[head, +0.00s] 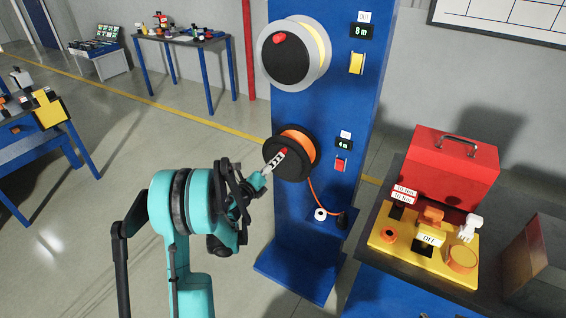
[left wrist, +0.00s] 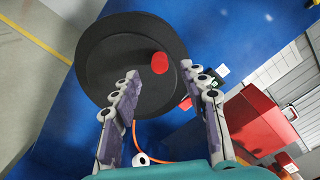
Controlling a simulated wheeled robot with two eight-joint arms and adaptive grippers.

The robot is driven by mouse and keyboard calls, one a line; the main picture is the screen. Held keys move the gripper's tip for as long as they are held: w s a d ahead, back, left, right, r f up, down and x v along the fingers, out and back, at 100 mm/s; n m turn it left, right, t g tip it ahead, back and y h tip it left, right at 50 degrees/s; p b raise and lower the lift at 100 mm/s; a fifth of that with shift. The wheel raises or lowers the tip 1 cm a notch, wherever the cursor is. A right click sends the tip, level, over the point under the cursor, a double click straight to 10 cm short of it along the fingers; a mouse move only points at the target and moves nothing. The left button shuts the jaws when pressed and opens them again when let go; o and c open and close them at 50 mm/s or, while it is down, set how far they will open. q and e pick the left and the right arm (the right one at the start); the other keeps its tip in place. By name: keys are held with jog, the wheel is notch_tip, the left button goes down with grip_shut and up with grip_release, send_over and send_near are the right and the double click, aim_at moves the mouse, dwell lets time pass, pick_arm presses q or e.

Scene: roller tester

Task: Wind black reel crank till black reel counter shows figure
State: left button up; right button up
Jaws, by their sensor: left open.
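The black reel (head: 270,163), wound with orange line (head: 298,138), is mounted on a blue column. Its black face (left wrist: 105,60) fills the upper left of the left wrist view. The red crank knob (left wrist: 159,62) sits off-centre on that face. My left gripper (left wrist: 160,72) is open, its fingertips to either side of the knob in that view; I cannot tell whether they touch it. In the head view my left gripper (head: 281,159) is at the reel's front and partly covers the knob. The black reel counter (head: 344,144) reads 4 m. A white label (head: 346,134) above it is too small to read.
A grey reel (head: 318,75) with its own counter (head: 360,31) reading 8 m is higher on the blue column (head: 300,240). At right, a bench holds a red toolbox (head: 450,170) and a yellow fixture (head: 400,240).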

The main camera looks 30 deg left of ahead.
aim_at(292, 154)
pick_arm(q)
jog(key=n, duration=0.7)
jog(key=shift+r+n, duration=0.1)
jog(key=shift+n, duration=0.3)
jog(key=shift+w, duration=2.5)
jog(key=shift+d, duration=0.1)
grip_shut()
jog(key=d+m, duration=0.1)
jog(key=m, duration=0.1)
jog(key=d+f+m, duration=0.1)
jog(key=m, duration=0.1)
jog(key=shift+s+d+m, duration=0.15)
jog(key=shift+d+m, duration=0.1)
jog(key=shift+m, duration=0.05)
jog(key=shift+d, duration=0.1)
